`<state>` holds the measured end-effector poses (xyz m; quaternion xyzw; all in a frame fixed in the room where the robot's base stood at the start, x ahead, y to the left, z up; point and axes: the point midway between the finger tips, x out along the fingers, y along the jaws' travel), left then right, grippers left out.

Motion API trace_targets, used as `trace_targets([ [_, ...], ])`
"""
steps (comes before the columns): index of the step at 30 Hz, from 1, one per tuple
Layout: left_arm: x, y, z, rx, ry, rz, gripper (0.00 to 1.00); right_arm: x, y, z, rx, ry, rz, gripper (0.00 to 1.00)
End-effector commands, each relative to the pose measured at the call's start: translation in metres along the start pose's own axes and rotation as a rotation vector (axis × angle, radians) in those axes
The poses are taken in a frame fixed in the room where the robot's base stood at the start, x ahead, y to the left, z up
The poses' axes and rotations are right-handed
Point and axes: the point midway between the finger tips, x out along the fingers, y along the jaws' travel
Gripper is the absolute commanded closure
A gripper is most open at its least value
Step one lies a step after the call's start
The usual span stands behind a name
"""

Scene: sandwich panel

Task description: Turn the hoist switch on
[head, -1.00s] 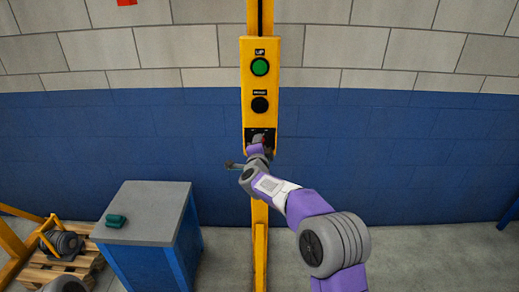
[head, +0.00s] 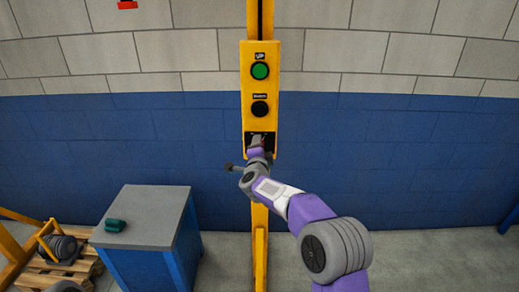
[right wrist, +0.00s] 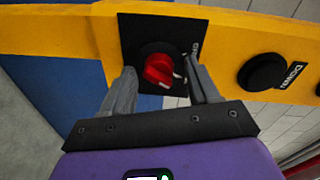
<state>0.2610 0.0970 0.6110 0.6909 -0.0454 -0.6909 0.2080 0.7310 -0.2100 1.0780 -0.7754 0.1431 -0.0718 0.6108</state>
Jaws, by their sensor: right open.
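The yellow control panel (head: 259,50) stands upright on a yellow post in the head view. It has a green UP button (head: 260,71), a black DOWN button (head: 260,108) and, at its lower end, a black switch plate mostly hidden by my right arm. In the right wrist view the red rotary switch (right wrist: 160,70) sits on its black plate (right wrist: 134,32). My right gripper (right wrist: 164,78) is open, with one finger on each side of the red knob; I cannot tell whether they touch it. The right gripper is at the panel's lower end in the head view (head: 259,146). My left gripper is out of view.
A blue cabinet with a grey top (head: 148,210) stands left of the post, with a small green object (head: 115,225) on it. A pallet (head: 65,268) with a dark coiled part is at the lower left. The floor right of the post is clear.

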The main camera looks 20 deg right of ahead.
Motion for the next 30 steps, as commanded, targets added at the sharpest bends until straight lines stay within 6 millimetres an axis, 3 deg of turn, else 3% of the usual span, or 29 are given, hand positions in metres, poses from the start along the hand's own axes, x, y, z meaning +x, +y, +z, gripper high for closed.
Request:
trace_targets([
  [8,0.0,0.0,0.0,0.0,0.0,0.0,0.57,-0.009,0.0,0.0,-0.002,0.0,0.0,0.4],
  [21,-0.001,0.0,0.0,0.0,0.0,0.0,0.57,-0.066,-0.001,0.0,0.0,-0.001,0.0,0.4],
  [30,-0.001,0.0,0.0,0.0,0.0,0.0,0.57,-0.076,0.0,0.0,0.0,0.0,0.0,0.4],
])
